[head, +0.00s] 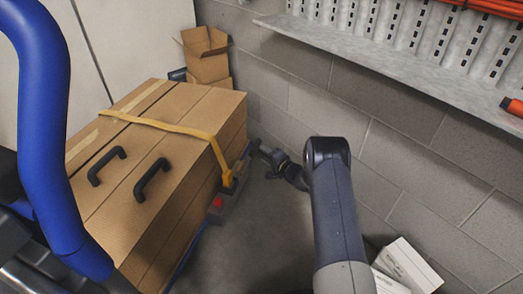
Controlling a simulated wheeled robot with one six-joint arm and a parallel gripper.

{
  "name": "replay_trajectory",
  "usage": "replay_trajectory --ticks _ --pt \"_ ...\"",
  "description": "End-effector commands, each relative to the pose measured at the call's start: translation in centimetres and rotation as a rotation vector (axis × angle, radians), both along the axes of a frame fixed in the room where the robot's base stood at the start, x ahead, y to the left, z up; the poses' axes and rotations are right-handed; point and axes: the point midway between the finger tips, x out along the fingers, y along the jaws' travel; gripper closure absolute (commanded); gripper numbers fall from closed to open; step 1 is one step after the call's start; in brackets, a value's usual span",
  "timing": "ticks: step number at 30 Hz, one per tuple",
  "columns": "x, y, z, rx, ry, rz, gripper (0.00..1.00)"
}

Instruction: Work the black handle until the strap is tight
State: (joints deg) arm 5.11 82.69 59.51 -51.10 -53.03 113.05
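A yellow strap (165,125) runs across the top of a large cardboard box load (190,100) and down its right side. It ends in a yellow fitting (228,180) low on that side, with a small red part (218,202) just below. Two black handles stand on the top: the left one (106,166) and the right one (151,180). Whether either works the strap I cannot tell. My gripper (265,150) is at the end of my arm, right of the load's side, near the fitting. It is small and dark, and its fingers are not clear.
A grey block wall (400,150) stands close on the right, with a metal shelf (370,60) above. Open cardboard boxes (207,60) are stacked behind the load. White boxes (408,265) lie at lower right. Bare floor (255,230) shows between load and arm.

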Motion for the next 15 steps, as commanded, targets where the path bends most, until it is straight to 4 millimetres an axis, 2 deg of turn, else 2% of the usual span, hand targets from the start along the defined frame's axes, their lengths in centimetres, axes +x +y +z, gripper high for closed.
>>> replay_trajectory --ticks 2,9,15 --pt "-1.3 -1.1 0.8 0.002 0.002 -0.004 0.56" --pt "-4.5 -3.3 1.4 0.002 -0.003 -0.005 0.56" --pt "-5.6 -4.0 1.6 0.002 -0.006 -0.002 0.56"
